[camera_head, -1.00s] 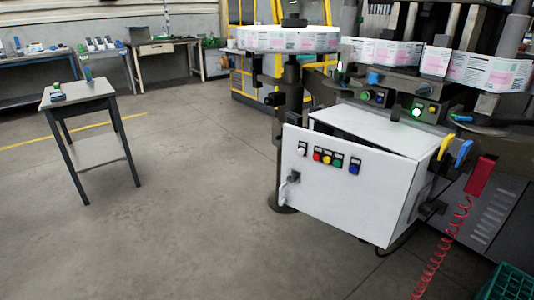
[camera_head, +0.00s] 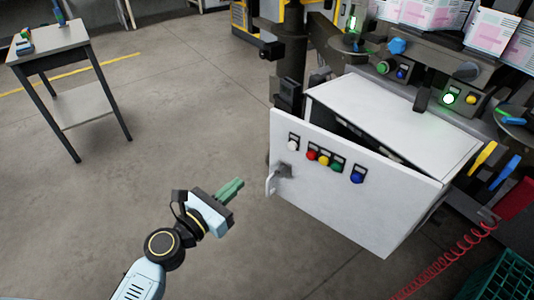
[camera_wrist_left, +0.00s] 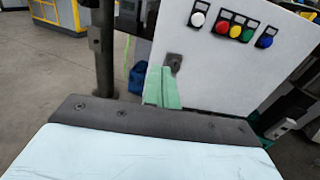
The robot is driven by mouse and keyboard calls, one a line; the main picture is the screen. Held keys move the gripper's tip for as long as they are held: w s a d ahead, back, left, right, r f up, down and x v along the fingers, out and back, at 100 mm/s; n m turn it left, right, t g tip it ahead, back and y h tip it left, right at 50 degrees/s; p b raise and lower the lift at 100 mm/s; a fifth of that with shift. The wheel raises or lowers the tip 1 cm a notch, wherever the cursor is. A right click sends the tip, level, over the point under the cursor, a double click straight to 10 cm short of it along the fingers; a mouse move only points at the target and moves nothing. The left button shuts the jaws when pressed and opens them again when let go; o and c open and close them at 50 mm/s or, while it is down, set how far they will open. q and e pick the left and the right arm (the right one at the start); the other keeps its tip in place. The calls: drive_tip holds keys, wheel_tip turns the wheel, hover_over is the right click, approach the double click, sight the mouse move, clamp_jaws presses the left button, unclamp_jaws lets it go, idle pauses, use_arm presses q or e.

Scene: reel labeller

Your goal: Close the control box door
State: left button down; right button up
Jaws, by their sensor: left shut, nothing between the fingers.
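The control box (camera_head: 400,110) is a white cabinet. Its door (camera_head: 340,205) stands ajar, with a dark gap along the top between door and box. The door carries a row of coloured buttons and a grey handle (camera_head: 272,180) at its left edge. My left gripper (camera_head: 236,184) is shut and empty, with green fingers, to the left of the handle and apart from it in the head view. In the left wrist view, the green fingertips (camera_wrist_left: 162,72) overlap the door's left edge just below the handle mount (camera_wrist_left: 174,62); I cannot tell whether they touch. My right gripper is not in view.
A small grey side table (camera_head: 50,40) stands at the upper left. The labelling machine is behind the box. A coiled red cable (camera_head: 455,257) and a green crate (camera_head: 500,275) are at the lower right. The floor left of the door is clear.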

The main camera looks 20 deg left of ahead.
sight(274, 151)
use_arm(q)
drive_tip(key=x, duration=1.1)
drive_tip(key=shift+w+d, duration=0.15)
drive_tip(key=shift+w, duration=0.05)
drive_tip(key=shift+w+d, duration=0.2)
drive_tip(key=shift+w, duration=0.3)
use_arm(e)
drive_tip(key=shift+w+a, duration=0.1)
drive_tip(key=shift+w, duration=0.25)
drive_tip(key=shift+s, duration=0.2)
